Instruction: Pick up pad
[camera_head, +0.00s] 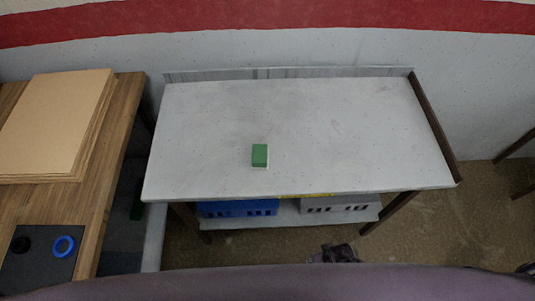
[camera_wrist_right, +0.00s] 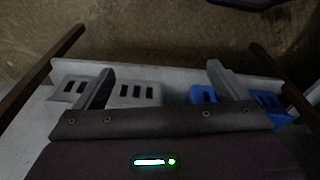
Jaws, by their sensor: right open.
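The pad is a small green block with a pale underside (camera_head: 260,155). It lies on the pale grey bench top (camera_head: 330,125), a little left of the middle and towards the front edge. My right gripper (camera_wrist_right: 160,68) is open and empty in the right wrist view, its two fingers wide apart. The lower shelf with its crates shows beyond them, and the pad is not in that view. My left gripper is not in view.
A blue crate (camera_head: 238,208) and a grey crate (camera_head: 338,204) stand on the shelf under the bench. A wooden table (camera_head: 118,125) at left bears brown boards (camera_head: 57,122) and a blue ring (camera_head: 64,246). The bench top around the pad is clear.

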